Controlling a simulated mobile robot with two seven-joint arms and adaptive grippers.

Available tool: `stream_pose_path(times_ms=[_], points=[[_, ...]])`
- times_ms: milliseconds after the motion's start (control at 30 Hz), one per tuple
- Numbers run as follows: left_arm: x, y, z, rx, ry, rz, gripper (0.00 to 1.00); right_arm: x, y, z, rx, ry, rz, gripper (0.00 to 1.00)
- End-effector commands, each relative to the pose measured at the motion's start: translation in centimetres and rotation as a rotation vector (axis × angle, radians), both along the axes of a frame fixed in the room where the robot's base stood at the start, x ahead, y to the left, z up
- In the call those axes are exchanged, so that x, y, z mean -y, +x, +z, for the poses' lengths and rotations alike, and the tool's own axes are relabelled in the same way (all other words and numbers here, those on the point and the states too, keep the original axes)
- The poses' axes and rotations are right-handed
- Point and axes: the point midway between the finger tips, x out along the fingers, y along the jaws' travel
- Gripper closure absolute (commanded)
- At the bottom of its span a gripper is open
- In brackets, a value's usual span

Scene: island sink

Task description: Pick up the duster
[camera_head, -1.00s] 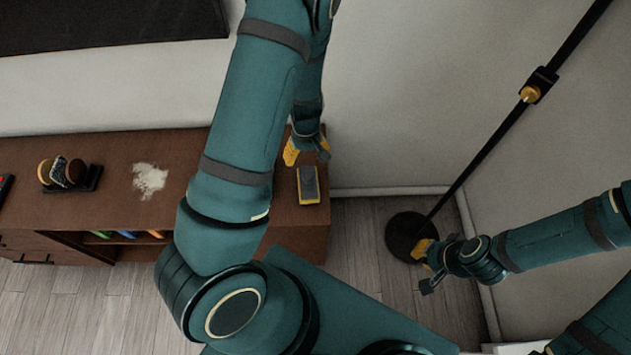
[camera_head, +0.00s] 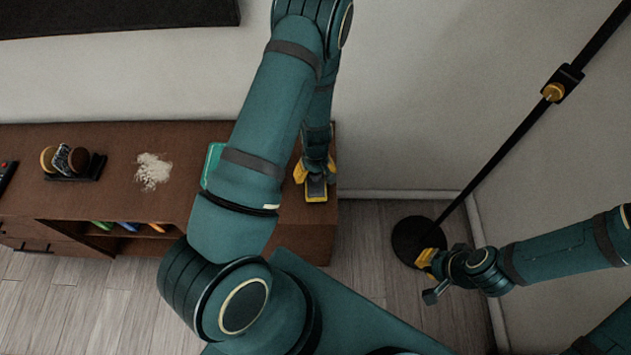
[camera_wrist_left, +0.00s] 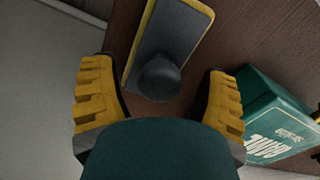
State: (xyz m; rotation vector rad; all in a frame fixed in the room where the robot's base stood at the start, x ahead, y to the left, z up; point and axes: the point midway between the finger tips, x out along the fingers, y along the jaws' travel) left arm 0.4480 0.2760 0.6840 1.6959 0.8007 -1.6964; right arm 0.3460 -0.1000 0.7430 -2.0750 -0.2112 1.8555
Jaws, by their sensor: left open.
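The duster (camera_head: 316,192), a flat grey block with a yellow edge and a dark round knob, lies on the brown cabinet top near its right end. My left gripper (camera_head: 316,172) is over it, open. In the left wrist view the duster (camera_wrist_left: 172,38) lies ahead, its dark knob between the two yellow fingers of my left gripper (camera_wrist_left: 158,72), with a gap on both sides. The gripper hides part of the duster in the head view. My right gripper (camera_head: 430,276) is away to the right, its fingers apart and empty.
A green box (camera_wrist_left: 272,118) lies close to the right finger; my arm mostly hides it in the head view. A pale powder patch (camera_head: 153,171) and a dark holder with round items (camera_head: 75,164) are further left on the cabinet (camera_head: 120,200). A black stand (camera_head: 500,140) rises at right.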

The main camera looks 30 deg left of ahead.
Motion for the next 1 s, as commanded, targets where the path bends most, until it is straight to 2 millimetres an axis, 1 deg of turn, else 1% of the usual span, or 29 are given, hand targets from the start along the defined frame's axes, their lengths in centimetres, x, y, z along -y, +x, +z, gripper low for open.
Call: stream_pose_path(times_ms=[33, 100, 333, 367, 400, 467, 500, 567, 867, 967, 1000], points=[[0.0, 0.0, -0.9, -0.002, -0.001, 0.001, 0.26, 0.0, 0.1, -0.4, 0.001, 0.0, 0.0, 1.0], [0.0, 0.0, -1.5, -0.001, -0.001, 0.001, 0.26, 0.0, 0.1, -0.5, 0.002, 0.0, -0.001, 1.0], [0.0, 0.0, -1.5, 0.001, -0.001, 0.0, 0.26, 0.0, 0.1, -0.4, 0.003, 0.0, -0.001, 1.0], [0.0, 0.0, -1.5, 0.001, -0.001, 0.0, 0.32, 0.0, 0.1, -0.4, 0.003, 0.0, -0.001, 1.0], [0.0, 0.0, -1.5, 0.001, -0.001, 0.0, 0.46, 0.0, 0.1, -0.4, 0.003, 0.0, -0.001, 1.0], [0.0, 0.0, -1.5, 0.001, -0.001, 0.0, 0.67, 0.0, 0.1, -0.4, 0.003, 0.0, -0.001, 1.0], [0.0, 0.0, -1.5, 0.001, -0.001, 0.0, 0.81, 0.0, 0.1, -0.4, 0.003, 0.0, -0.001, 1.0], [0.0, 0.0, -1.5, 0.001, -0.001, 0.0, 1.0, 0.0, 0.1, -0.4, 0.003, 0.0, -0.001, 1.0], [0.0, 0.0, -1.3, 0.001, -0.001, 0.0, 1.0, 0.0, 0.1, -0.4, 0.003, 0.0, -0.001, 1.0], [0.1, 0.1, -0.5, 0.002, -0.001, -0.001, 1.0, 0.0, 0.1, -0.1, 0.002, 0.0, -0.001, 1.0], [0.1, 0.1, 0.1, 0.002, -0.001, -0.002, 1.0, 0.0, 0.0, 0.1, 0.001, 0.0, 0.0, 1.0]])
